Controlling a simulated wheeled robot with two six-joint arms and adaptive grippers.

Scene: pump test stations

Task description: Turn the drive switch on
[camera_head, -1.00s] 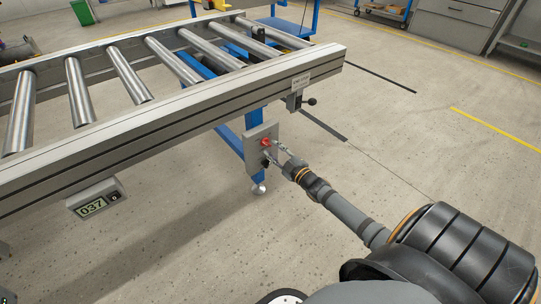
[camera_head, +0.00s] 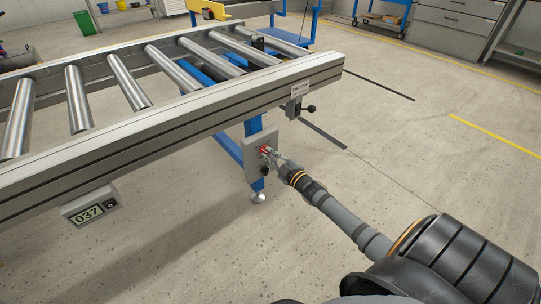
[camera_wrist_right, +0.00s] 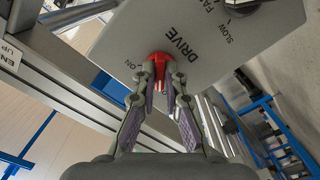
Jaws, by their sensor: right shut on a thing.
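The drive switch (camera_head: 264,150) is a small red knob on a grey plate (camera_head: 250,157) below the conveyor's side rail. In the right wrist view the red switch (camera_wrist_right: 158,62) stands on the plate, with "DRIVE" printed beside it and "ON" to its left. My right gripper (camera_head: 270,154) is at the plate with its fingers closed on the red switch. In the wrist view, the fingertips (camera_wrist_right: 163,77) are on either side of it and partly hide it. I cannot tell exactly which way the switch points. My left gripper is not in view.
A dark speed knob (camera_wrist_right: 244,5), marked slow and fast, shares the plate. The roller conveyor (camera_head: 180,103) fills the left, with a "037" display box (camera_head: 90,207) under its rail. The floor on the right is clear.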

